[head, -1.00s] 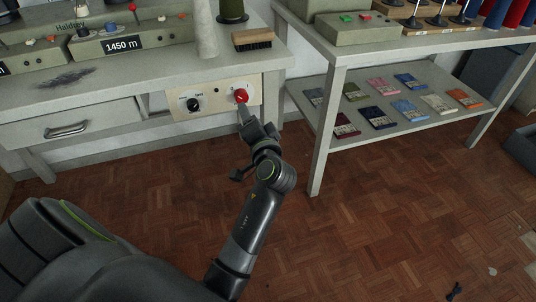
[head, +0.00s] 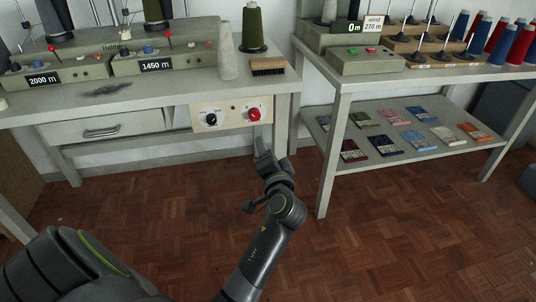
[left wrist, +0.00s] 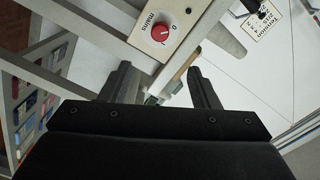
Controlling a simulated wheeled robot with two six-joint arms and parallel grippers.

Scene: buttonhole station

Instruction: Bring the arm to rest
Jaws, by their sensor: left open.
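My left gripper (head: 263,146) is open and empty. It points up toward the bench, just below the cream switch panel (head: 231,115) and apart from it. The panel carries a red rotary knob (head: 254,114) and a black knob (head: 211,119). In the left wrist view the two dark fingers of the left gripper (left wrist: 162,88) stand apart, and the red knob (left wrist: 160,33), with the word "mains" beside it, lies beyond them. My right gripper is in neither view.
The bench (head: 150,98) holds winder boxes, thread cones and a brush (head: 268,66). A second table (head: 345,80) with a lower shelf of coloured packets (head: 388,146) stands to the right, its near leg (head: 330,160) close to my left arm. The parquet floor (head: 420,240) is clear.

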